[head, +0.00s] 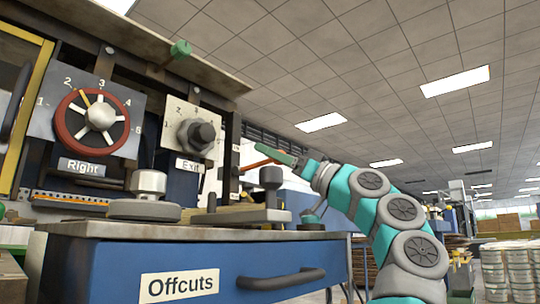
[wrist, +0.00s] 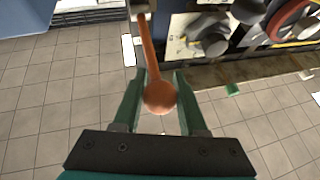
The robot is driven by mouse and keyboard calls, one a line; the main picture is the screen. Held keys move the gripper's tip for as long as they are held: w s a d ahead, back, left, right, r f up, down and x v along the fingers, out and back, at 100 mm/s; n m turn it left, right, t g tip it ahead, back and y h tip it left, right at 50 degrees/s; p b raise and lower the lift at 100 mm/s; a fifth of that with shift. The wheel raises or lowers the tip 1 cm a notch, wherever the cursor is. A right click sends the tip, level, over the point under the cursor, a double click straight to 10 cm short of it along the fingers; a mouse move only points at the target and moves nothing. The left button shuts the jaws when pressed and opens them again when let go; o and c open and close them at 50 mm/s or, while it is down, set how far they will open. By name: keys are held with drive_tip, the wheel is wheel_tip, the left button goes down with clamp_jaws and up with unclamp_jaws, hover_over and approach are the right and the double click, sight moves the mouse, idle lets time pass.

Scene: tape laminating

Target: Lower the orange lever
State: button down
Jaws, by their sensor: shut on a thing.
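In the wrist view the orange lever (wrist: 150,58) runs from a pivot at the top to a round ball end between my two green fingers. My gripper (head: 284,158) is at the lever's outer end in the head view, and its fingers partly hide the lever there. My gripper (wrist: 157,76) is shut on the lever, with one finger on each side of it near the ball.
A red handwheel (head: 91,117) labelled Right and a dark Exit knob (head: 196,133) sit on the machine's front panels. A blue Offcuts drawer (head: 220,270) with a dark handle is below. Tiled floor (wrist: 45,115) shows beneath my gripper.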

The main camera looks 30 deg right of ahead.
drive_tip(key=shift+s+r, duration=0.2)
drive_tip(key=shift+s, duration=0.15)
drive_tip(key=c, duration=0.8)
unclamp_jaws()
drive_tip(key=shift+s, duration=0.1)
drive_tip(key=o, duration=0.3)
drive_tip(key=shift+f, duration=0.1)
drive_tip(key=shift+b+v, duration=0.7)
drive_tip(key=shift+v, duration=0.5)
drive_tip(key=s+d, duration=0.2)
drive_tip(key=s, duration=0.1)
drive_tip(key=s+d+p, duration=0.1)
drive_tip(key=s+d, duration=0.4)
drive_tip(key=s, duration=0.2)
drive_tip(key=shift+d+f+p, duration=0.15)
drive_tip(key=shift+p, duration=0.2)
